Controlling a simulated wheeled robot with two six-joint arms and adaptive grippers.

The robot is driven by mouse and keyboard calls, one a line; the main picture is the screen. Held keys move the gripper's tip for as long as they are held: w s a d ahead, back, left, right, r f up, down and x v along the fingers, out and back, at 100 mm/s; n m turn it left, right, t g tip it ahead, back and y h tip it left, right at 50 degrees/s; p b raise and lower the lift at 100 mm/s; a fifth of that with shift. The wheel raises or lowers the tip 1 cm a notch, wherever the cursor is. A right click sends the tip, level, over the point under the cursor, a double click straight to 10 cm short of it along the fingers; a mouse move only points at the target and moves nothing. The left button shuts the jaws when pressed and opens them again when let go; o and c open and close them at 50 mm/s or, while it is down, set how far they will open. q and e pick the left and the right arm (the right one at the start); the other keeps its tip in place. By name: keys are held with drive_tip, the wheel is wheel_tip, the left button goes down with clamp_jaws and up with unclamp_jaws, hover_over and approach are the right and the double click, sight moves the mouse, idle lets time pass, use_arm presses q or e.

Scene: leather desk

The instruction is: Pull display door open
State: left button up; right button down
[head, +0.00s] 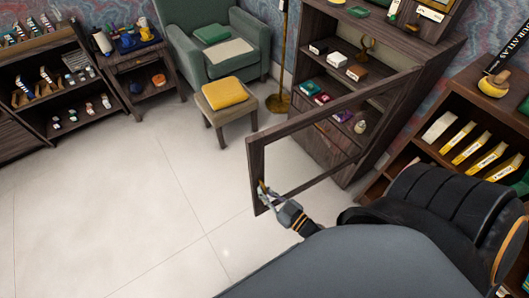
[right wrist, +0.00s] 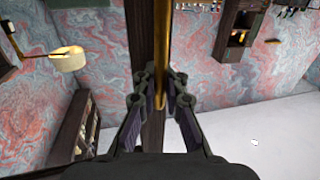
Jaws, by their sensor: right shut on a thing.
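The display door (head: 256,166) is a dark wood frame with a see-through middle. It stands swung out from the dark wood display cabinet (head: 408,42), whose shelves show to the left of and through the door. My right gripper (head: 264,193) is at the door's free edge, low on the stile. In the right wrist view its fingers (right wrist: 161,97) are closed on the brass handle (right wrist: 159,55), with the dark door stile (right wrist: 149,125) behind it. The left gripper is in neither view.
A footstool with a yellow cushion (head: 224,93) and a green armchair (head: 215,40) stand beyond the door. A brass floor lamp (head: 281,60) stands beside the cabinet. A bookcase (head: 465,92) is at the right. The tiled floor (head: 120,205) at the left is clear.

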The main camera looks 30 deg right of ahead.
drive_tip(key=c, duration=1.7)
unclamp_jaws()
drive_tip(key=v, duration=1.2)
drive_tip(key=shift+d, duration=0.1)
drive_tip(key=s+d+f+m+g+h, duration=0.1)
drive_tip(key=d+f+g+h, duration=0.15)
drive_tip(key=f, duration=0.55)
drive_tip(key=s+d+f+g+h, duration=0.1)
drive_tip(key=d+f+g, duration=0.15)
drive_tip(key=f, duration=0.55)
drive_tip(key=s+d+f+m+g+h, duration=0.15)
drive_tip(key=f+g, duration=0.25)
drive_tip(key=f, duration=0.5)
drive_tip(key=s+f+g, duration=0.2)
drive_tip(key=s+f, duration=0.1)
drive_tip(key=s+a+f+g, duration=0.1)
drive_tip(key=s+f+g, duration=0.1)
drive_tip(key=s+f, duration=0.1)
drive_tip(key=s+f+g, duration=0.3)
drive_tip(key=s+f, duration=0.1)
drive_tip(key=s, duration=0.1)
drive_tip(key=shift+s+a+h, duration=0.25)
drive_tip(key=shift+h, duration=0.15)
